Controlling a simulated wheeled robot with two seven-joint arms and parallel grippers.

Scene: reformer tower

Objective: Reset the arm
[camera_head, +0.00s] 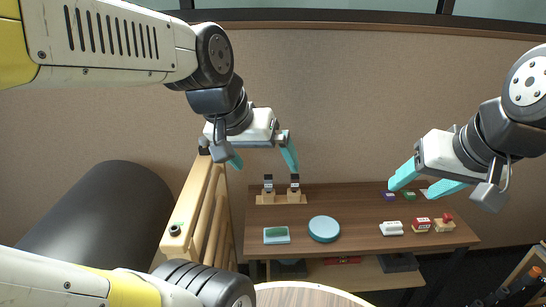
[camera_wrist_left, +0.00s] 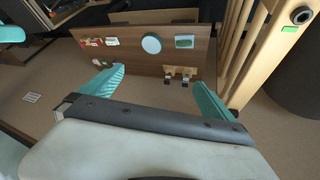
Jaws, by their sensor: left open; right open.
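My left gripper (camera_head: 262,158) hangs in the air above the back left part of the brown table (camera_head: 355,215) in the head view. Its teal fingers are spread apart with nothing between them. It also shows in the left wrist view (camera_wrist_left: 165,95), open and empty, with the table beyond. My right gripper (camera_head: 427,180) is over the right part of the table in the head view. Its teal fingers are apart, and I see nothing held between them.
On the table stand a wooden holder with two dark stamps (camera_head: 281,192), a teal-topped box (camera_head: 277,235), a round teal disc (camera_head: 324,229), a white item (camera_head: 392,228) and red blocks (camera_head: 421,225). A wooden frame (camera_head: 190,215) and dark cylinder (camera_head: 105,215) stand left.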

